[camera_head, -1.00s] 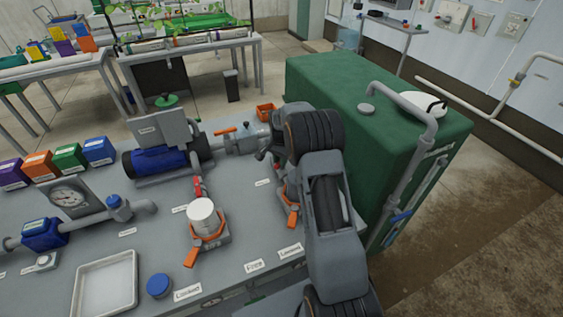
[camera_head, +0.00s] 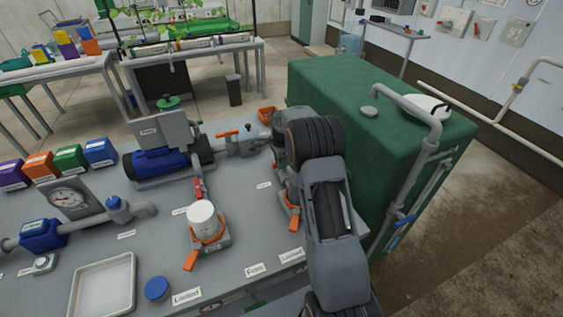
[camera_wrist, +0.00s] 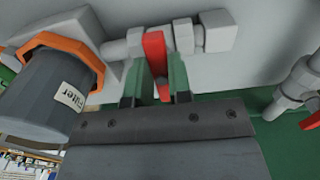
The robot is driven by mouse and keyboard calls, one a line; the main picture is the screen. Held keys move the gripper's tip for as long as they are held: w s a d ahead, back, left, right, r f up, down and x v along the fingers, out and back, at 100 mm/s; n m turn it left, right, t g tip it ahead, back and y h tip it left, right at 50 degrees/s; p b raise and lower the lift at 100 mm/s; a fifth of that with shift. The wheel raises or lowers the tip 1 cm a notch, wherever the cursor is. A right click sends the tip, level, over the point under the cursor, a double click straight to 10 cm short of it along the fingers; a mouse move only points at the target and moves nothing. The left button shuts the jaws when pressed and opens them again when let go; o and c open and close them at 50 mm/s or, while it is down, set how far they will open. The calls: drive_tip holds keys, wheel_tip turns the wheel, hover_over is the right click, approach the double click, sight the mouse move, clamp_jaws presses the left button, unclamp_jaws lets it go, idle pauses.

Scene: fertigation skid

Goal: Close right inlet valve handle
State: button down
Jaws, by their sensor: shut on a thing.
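In the wrist view, a red valve handle (camera_wrist: 155,52) sits on a grey valve body (camera_wrist: 183,38) in a short pipe line. The handle points across the pipe, towards my gripper. My gripper (camera_wrist: 156,84) has its two green fingers on either side of the handle and is shut on it. In the head view my own arm hides this valve and the fingers. A second red-handled valve (camera_wrist: 304,76) shows at the right edge of the wrist view. In the head view, another red handle (camera_head: 197,187) is on the pipe behind the white-topped filter.
A filter canister (camera_wrist: 45,95) with an orange collar is close on the left in the wrist view.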

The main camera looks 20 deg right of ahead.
idle(0.4)
drive_tip(key=c, duration=1)
unclamp_jaws()
drive_tip(key=shift+c, duration=0.2)
wheel_tip(320, 180, up, 14)
drive_tip(key=shift+f, duration=0.1)
